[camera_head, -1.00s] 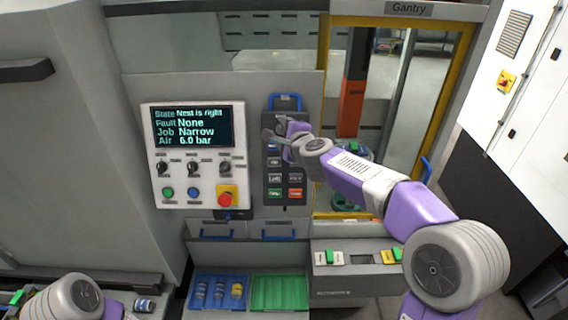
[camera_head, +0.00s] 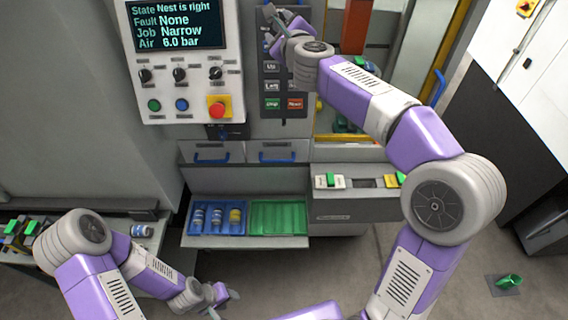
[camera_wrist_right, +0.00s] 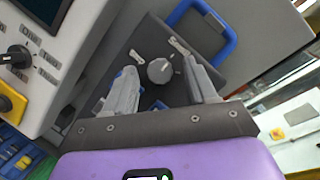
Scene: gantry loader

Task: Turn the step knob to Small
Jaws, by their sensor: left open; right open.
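A round grey knob (camera_wrist_right: 160,70) sits on the upper part of the dark pendant (camera_wrist_right: 112,70) in the right wrist view. I take it for the step knob; its markings are too small to read. My right gripper (camera_wrist_right: 158,58) is open, with one finger on each side of the knob; contact cannot be told. In the head view my right gripper (camera_head: 277,22) is at the pendant's top and hides the knob. The pendant (camera_head: 270,95) also carries several direction buttons. My left gripper (camera_head: 222,300) is open and empty, low in the head view.
Left of the pendant is a panel (camera_head: 133,98) with a screen, three black knobs and a red stop button (camera_head: 217,107). Below are a blue tray (camera_head: 217,232) with several cylinders and an empty green tray (camera_head: 278,218). A blue handle (camera_wrist_right: 226,48) stands beside the pendant.

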